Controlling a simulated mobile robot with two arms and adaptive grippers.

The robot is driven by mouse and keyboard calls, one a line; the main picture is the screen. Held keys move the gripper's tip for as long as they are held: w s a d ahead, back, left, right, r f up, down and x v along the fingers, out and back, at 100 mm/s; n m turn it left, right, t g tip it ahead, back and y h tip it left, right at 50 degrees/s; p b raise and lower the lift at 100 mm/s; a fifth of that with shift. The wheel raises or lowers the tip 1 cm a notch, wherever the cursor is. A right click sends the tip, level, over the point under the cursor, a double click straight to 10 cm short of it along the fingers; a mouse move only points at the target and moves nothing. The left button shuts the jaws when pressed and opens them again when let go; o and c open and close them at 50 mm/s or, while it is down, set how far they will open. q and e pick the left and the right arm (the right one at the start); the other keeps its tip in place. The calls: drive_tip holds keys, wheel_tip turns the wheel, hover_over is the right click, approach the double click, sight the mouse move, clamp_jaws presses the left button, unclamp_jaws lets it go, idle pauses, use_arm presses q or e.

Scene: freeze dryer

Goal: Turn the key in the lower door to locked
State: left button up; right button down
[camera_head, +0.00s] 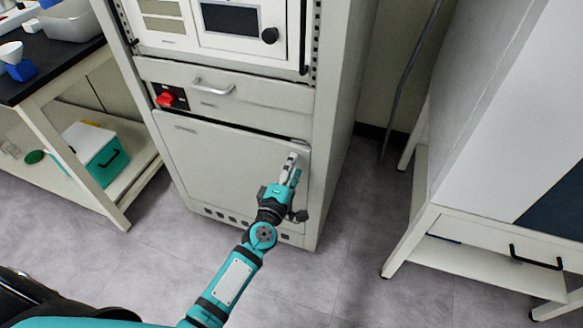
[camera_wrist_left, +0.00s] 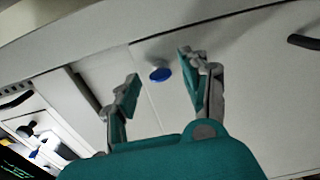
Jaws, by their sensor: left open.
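The lower door (camera_head: 215,165) is a flat pale grey panel in the cabinet's lower part, and it looks closed. My left gripper (camera_head: 290,165) is in front of its right side. In the left wrist view my left gripper (camera_wrist_left: 158,65) is open, with its two fingers spread and nothing held. A small blue oval piece, seemingly the key (camera_wrist_left: 160,74), shows on the pale surface between and beyond the fingertips. I cannot tell its turn angle. In the head view the key is not visible, probably hidden behind my gripper. My right gripper is not in view.
Above the door is a drawer with a handle (camera_head: 213,87) and a red switch (camera_head: 166,99). A bench (camera_head: 45,95) with a teal box (camera_head: 98,150) stands left. A white stand (camera_head: 470,225) stands right. The floor before the cabinet is clear.

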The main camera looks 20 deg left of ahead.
use_arm(q)
drive_tip(key=s, duration=1.2)
drive_tip(key=shift+a, duration=0.2)
